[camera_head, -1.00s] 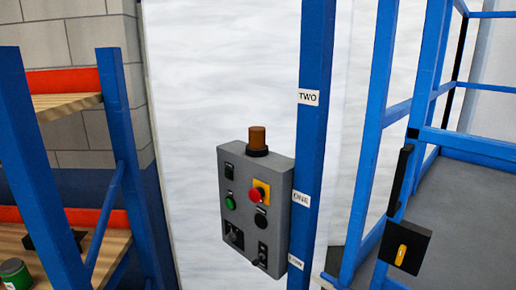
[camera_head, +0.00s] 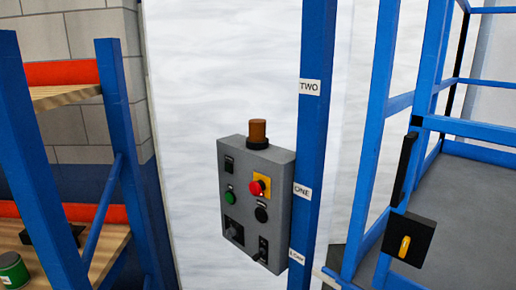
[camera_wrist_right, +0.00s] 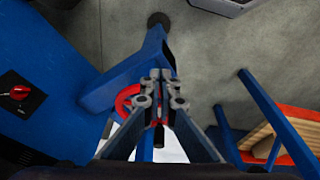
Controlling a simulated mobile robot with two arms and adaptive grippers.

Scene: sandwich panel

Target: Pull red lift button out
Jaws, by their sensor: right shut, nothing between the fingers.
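The red button (camera_head: 257,188) sits on a yellow square plate (camera_head: 264,180) on the front of a grey control box (camera_head: 283,215). A green button (camera_head: 230,198) is to its left, and dark knobs and switches are around and below. The box is beside a blue post (camera_head: 316,130). In the right wrist view my right gripper (camera_wrist_right: 161,78) is shut with nothing between its fingers. It points toward the floor, and the red button cannot be made out there. Neither gripper shows in the head view.
An amber lamp (camera_head: 258,131) stands on top of the box. Blue shelving (camera_head: 124,150) is at left, a blue railed platform (camera_head: 466,190) at right. In the wrist view a red ring (camera_wrist_right: 124,100) and blue legs lie close to the gripper.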

